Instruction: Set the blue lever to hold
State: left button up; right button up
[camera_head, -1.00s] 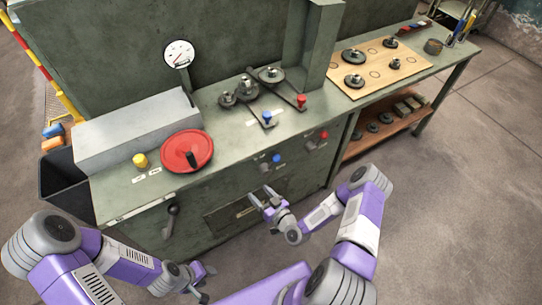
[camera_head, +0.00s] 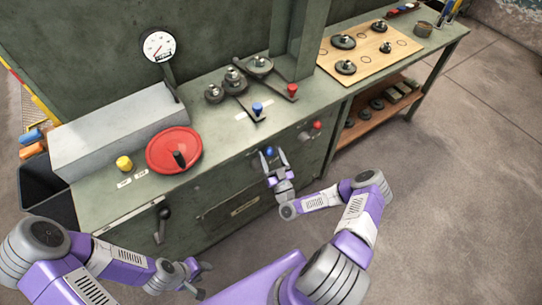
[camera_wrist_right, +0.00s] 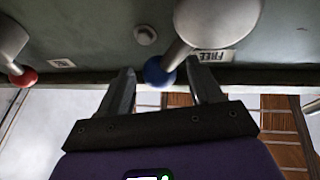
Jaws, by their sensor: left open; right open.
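The blue lever on the cabinet's front face has a blue ball knob (camera_head: 269,152). In the right wrist view its knob (camera_wrist_right: 158,71) shows at the end of a grey arm (camera_wrist_right: 182,50) on a large round hub. A label reading FREE (camera_wrist_right: 213,56), upside down, sits beside the arm. My right gripper (camera_head: 274,155) is open, its fingers pointing at the cabinet front. In the wrist view the blue knob appears between the fingertips, nearer the left one; contact cannot be told. My left gripper (camera_head: 202,279) is open and empty, low in front of the cabinet.
A red-knobbed lever (camera_head: 316,125) is on the same front face. On the cabinet top are another blue-knobbed lever (camera_head: 257,108), a red-knobbed one (camera_head: 292,89), a red handwheel (camera_head: 173,150) and a yellow button (camera_head: 124,163). A dark handle (camera_head: 162,224) is at front left.

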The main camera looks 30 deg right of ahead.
jog(key=shift+c, duration=0.3)
grip_shut()
